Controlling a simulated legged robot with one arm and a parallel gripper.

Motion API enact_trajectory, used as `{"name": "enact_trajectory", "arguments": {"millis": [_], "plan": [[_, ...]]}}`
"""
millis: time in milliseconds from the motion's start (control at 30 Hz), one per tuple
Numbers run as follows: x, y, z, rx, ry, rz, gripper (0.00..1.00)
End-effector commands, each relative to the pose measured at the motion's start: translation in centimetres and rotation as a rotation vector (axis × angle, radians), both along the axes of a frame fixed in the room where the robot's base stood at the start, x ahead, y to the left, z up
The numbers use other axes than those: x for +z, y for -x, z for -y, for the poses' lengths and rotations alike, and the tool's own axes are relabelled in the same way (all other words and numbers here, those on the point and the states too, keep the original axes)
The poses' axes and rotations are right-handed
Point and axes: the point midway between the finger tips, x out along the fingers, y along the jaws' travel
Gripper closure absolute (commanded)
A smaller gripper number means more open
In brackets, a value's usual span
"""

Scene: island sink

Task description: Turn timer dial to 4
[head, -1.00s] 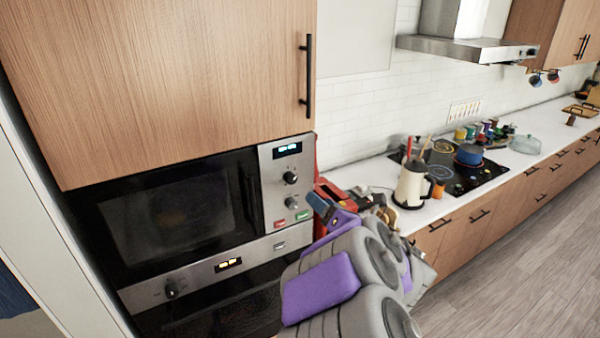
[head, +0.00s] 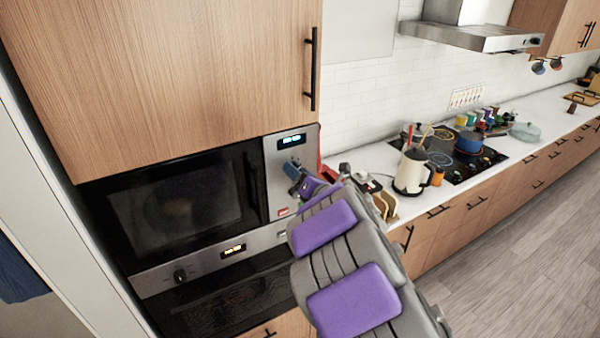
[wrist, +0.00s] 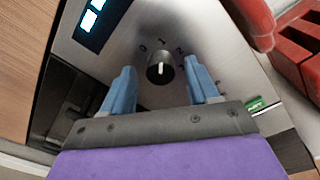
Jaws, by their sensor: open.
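A round black dial (wrist: 160,68) with a white pointer line sits on the steel control panel in the wrist view. Its pointer looks roughly upright, toward a faint 1, with 0 and 2 to either side. My gripper (wrist: 160,88) is open, one blue finger on each side of the dial, and I see no firm contact.
The microwave door (head: 180,205) is left of the panel, with an oven (head: 225,285) below. Red items (wrist: 295,60) stand close to the panel's right. A cream kettle (head: 411,172) is on the counter at right. The floor (head: 520,260) at lower right is clear.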

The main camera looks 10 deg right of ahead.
Motion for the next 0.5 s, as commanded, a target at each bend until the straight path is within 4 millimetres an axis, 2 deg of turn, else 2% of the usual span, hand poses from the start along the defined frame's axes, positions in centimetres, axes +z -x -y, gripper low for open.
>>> {"name": "enact_trajectory", "arguments": {"millis": [233, 500], "plan": [[0.0, -0.02, 0.41, -0.002, -0.003, 0.0, 0.41], [0.01, -0.02, 0.44, -0.002, -0.003, 0.0, 0.67]]}}
